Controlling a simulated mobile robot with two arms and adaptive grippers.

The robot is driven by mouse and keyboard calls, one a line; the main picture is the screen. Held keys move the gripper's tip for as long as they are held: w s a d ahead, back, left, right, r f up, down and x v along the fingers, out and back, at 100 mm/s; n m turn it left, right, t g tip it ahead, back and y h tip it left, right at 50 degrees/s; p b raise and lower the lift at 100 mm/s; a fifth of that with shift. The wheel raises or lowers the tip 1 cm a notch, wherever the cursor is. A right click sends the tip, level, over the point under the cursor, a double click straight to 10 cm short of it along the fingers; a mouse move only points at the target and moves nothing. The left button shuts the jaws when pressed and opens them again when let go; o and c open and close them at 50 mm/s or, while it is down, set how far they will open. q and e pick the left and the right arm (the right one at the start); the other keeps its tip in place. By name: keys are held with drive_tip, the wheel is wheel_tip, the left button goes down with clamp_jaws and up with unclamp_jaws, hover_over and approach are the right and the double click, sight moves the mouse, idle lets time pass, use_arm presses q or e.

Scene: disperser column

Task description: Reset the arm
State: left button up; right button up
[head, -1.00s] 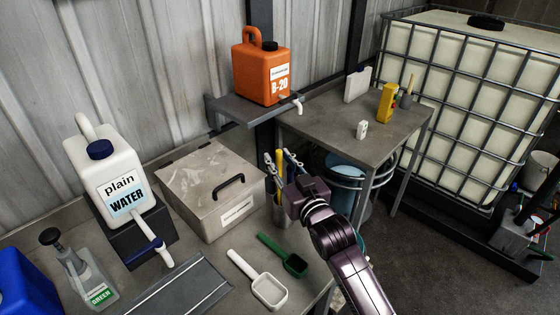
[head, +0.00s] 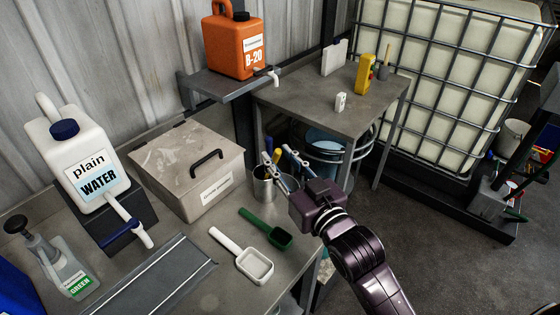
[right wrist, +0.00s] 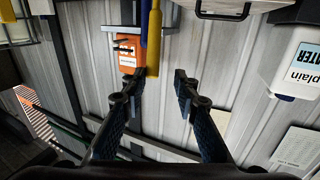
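My right arm comes in from the bottom right of the head view, with the right gripper (head: 280,156) raised in front of the metal cup (head: 263,188) at the bench's right edge. Its two fingers are spread apart. In the right wrist view the gripper (right wrist: 157,88) is open, with nothing held between the fingertips. A yellow handle (right wrist: 153,45) and a blue handle (right wrist: 143,22) extend down from the top of that view, near the left fingertip; whether they touch it I cannot tell. My left gripper is not in view.
A green scoop (head: 267,229), white scoop (head: 250,262), lidded box (head: 185,165) and water jug (head: 85,160) are on the bench. An orange jug (head: 236,42) stands on a shelf. A side table (head: 320,100) and caged tank (head: 450,75) are behind.

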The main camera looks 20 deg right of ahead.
idle(0.4)
drive_tip(key=s+f+g, duration=0.2)
drive_tip(key=s+f, duration=0.1)
drive_tip(key=f, duration=0.2)
drive_tip(key=s+d+f+g+h, duration=0.1)
drive_tip(key=s+f+g, duration=0.1)
drive_tip(key=f, duration=0.4)
drive_tip(key=s+d+f+g+h, duration=0.1)
drive_tip(key=s+f+g, duration=0.1)
drive_tip(key=s+f, duration=0.3)
drive_tip(key=shift+d+f+g, duration=0.2)
drive_tip(key=shift+f+g, duration=0.2)
drive_tip(key=s+d+f+g+h, duration=0.1)
drive_tip(key=s+f+g, duration=0.35)
drive_tip(key=s, duration=0.35)
drive_tip(key=s+d+f+g, duration=0.1)
drive_tip(key=s+f+g, duration=0.3)
drive_tip(key=s, duration=0.5)
drive_tip(key=s+f+b, duration=0.2)
drive_tip(key=s+f, duration=0.1)
drive_tip(key=f, duration=2.8)
drive_tip(key=s+d+f+g+b, duration=0.1)
drive_tip(key=s+d+f, duration=0.2)
drive_tip(key=s+f, duration=1.3)
drive_tip(key=shift+s, duration=0.3)
